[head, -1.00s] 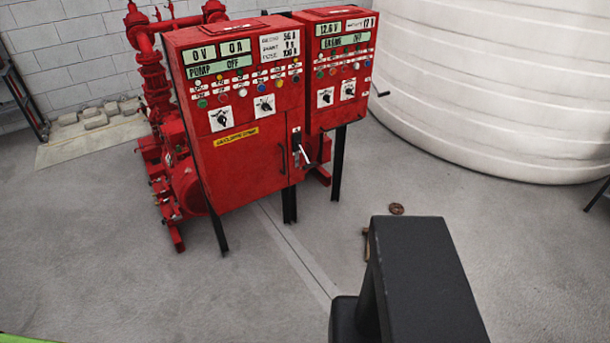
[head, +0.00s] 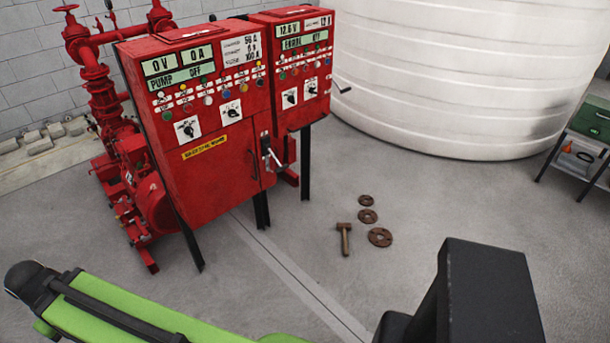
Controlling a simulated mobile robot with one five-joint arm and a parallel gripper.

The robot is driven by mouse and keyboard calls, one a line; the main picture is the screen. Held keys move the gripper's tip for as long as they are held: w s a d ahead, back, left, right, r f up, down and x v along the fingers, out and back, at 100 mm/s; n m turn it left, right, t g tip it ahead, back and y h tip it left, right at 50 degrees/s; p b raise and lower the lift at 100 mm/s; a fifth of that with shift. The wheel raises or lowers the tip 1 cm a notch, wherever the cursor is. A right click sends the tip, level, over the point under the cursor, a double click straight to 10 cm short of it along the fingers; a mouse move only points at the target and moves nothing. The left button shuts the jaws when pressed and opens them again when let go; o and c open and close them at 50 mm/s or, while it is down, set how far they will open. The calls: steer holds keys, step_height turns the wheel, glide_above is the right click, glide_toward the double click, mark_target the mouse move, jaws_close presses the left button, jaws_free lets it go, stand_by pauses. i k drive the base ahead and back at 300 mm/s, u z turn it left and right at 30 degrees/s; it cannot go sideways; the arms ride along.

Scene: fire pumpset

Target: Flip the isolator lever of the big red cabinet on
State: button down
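The big red cabinet (head: 215,150) stands on dark legs left of centre. Its displays read 0 V, 0 A and PUMP OFF. The isolator lever (head: 271,157) is at the right edge of its front, on a dark plate, with its handle slanting down and to the right. The lever is small here, and no hand or gripper touches it. A green link of my arm crosses the lower left, in front of and below the cabinet. No gripper fingers show.
A smaller red cabinet (head: 300,75) with a side crank stands right of the big one. Red pump pipework (head: 105,100) is behind left. A hammer (head: 344,238) and rusty discs (head: 380,237) lie on the floor. A white tank (head: 450,80) and a small table with a green box (head: 590,120) are at right.

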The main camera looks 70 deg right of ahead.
mark_target(276, 160)
steer(key=z, duration=0.25)
steer(key=i, duration=1)
steer(key=z, duration=0.05)
